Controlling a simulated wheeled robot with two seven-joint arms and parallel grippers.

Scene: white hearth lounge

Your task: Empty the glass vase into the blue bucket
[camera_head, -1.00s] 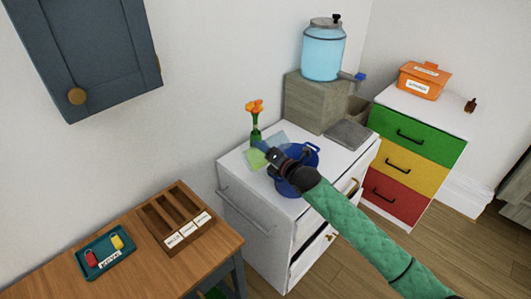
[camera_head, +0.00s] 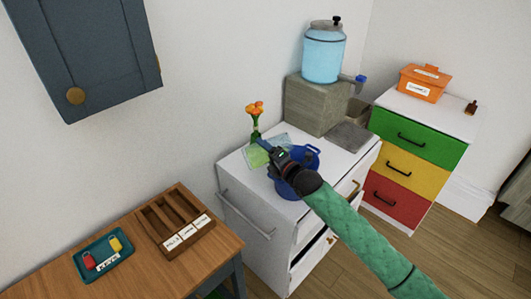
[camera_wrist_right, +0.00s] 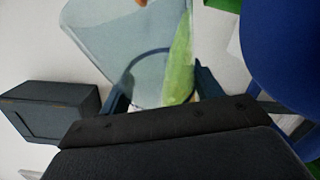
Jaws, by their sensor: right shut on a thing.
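The clear glass vase (camera_wrist_right: 130,50) fills the upper middle of the right wrist view, with green inside and a bit of orange at the top. My right gripper (camera_head: 263,146) is shut on the vase, with a finger on each side in the wrist view (camera_wrist_right: 162,90). The blue bucket (camera_head: 312,158) stands on the cabinet, partly hidden behind my right arm; it also shows in the wrist view (camera_wrist_right: 285,50). My left gripper is out of view.
A wooden table (camera_head: 158,258) with a teal tray (camera_head: 88,272) is at lower left; coloured drawers (camera_head: 412,138) stand right.

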